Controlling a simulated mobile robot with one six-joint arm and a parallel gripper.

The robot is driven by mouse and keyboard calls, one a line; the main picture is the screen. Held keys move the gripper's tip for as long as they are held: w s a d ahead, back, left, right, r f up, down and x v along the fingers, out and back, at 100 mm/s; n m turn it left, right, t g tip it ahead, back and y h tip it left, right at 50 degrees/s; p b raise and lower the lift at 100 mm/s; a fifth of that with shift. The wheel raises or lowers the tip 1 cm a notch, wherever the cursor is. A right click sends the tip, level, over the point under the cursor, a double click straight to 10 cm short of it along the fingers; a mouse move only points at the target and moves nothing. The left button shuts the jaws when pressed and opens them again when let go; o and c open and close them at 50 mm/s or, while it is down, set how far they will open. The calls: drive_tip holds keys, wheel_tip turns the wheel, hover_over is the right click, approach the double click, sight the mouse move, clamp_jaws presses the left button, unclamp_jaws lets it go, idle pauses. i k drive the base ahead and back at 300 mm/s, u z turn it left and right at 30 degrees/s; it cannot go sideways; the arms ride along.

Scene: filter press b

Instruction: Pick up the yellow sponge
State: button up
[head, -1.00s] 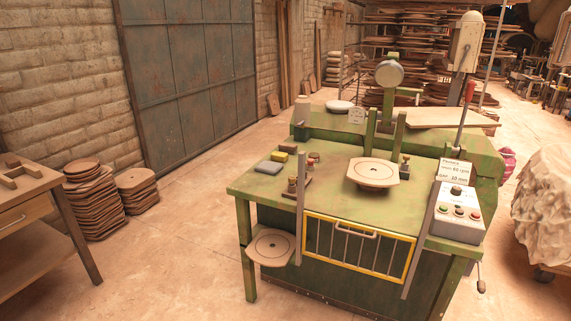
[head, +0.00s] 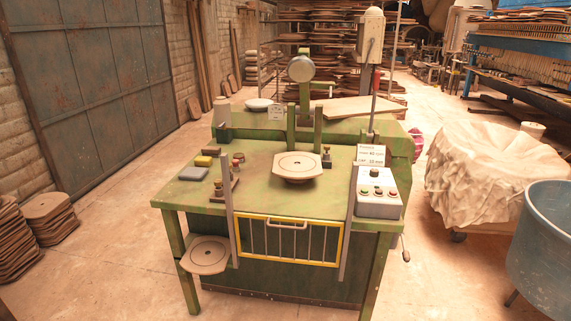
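A small yellow sponge (head: 203,161) lies on the left part of the green machine table (head: 258,190) in the head view. It is right behind a grey-blue block (head: 194,174), and I cannot tell if the two touch. My gripper does not show in the head view.
A wooden rack with small knobs (head: 222,186) stands right of the block. A round plate on a stand (head: 298,167) is mid-table. A yellow-framed guard (head: 289,240) and a control box (head: 378,192) are at the front.

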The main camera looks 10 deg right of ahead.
sight(201, 162)
drive_tip(key=k, duration=1.35)
drive_tip(key=u, duration=0.6)
drive_tip(key=i, duration=1.05)
drive_tip(key=u, duration=0.85)
drive_tip(key=i, duration=0.85)
drive_tip(key=u, duration=0.45)
drive_tip(key=i, duration=0.85)
drive_tip(key=u, duration=0.1)
